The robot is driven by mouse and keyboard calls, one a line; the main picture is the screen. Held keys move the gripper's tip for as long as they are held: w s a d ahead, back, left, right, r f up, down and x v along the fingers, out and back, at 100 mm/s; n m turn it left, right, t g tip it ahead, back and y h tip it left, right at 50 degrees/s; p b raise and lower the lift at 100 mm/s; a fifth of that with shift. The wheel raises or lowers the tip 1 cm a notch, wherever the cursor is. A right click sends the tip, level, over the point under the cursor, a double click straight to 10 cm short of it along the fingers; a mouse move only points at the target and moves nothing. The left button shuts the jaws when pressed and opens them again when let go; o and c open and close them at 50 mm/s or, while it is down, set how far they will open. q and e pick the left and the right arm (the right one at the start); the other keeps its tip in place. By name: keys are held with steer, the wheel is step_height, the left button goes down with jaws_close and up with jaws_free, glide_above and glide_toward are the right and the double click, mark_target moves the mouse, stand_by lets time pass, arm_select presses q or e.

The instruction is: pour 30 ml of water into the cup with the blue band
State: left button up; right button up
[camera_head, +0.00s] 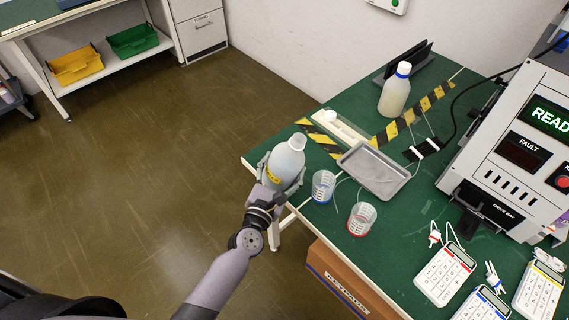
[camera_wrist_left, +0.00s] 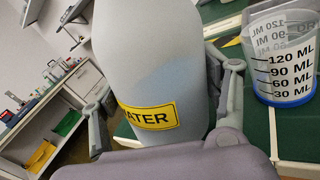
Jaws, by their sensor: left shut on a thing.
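My left gripper (camera_head: 280,182) is shut around a translucent bottle with a yellow WATER label (camera_head: 287,163), over the table's left edge. The bottle fills the middle of the left wrist view (camera_wrist_left: 150,75). A slanting water line shows through its wall. Its neck looks uncapped. The clear cup with the blue band (camera_head: 323,187) stands on the green table just right of the bottle, apart from it. In the left wrist view this cup (camera_wrist_left: 284,60) shows black marks from 30 to 120 ML; I see no clear water level in it. My right gripper is out of view.
A similar cup with a red band (camera_head: 361,219) stands close by. A grey tray (camera_head: 398,192) lies behind the cups. A white-bodied bottle with a blue neck (camera_head: 395,92) stands farther back. The test machine (camera_head: 520,140) and several keypads (camera_head: 445,275) occupy the right side.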

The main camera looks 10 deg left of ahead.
arm_select(q)
steer(key=shift+b, duration=0.35)
steer(key=shift+d+r+m, duration=0.15)
steer(key=shift+d+m, duration=0.15)
steer(key=shift+d, duration=0.05)
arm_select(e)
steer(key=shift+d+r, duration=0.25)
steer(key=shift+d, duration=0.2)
arm_select(q)
steer(key=shift+d+p, duration=0.15)
steer(key=shift+p, duration=0.25)
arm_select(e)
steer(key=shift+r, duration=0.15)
arm_select(q)
steer(key=shift+d+m, duration=0.15)
steer(key=shift+m, duration=0.35)
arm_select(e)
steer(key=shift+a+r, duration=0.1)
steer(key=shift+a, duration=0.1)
arm_select(q)
steer(key=shift+m+p, duration=0.55)
steer(key=shift+m, duration=0.35)
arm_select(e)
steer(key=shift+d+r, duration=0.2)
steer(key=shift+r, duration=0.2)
arm_select(q)
steer(key=shift+a+m, duration=0.25)
steer(key=shift+m, duration=0.35)
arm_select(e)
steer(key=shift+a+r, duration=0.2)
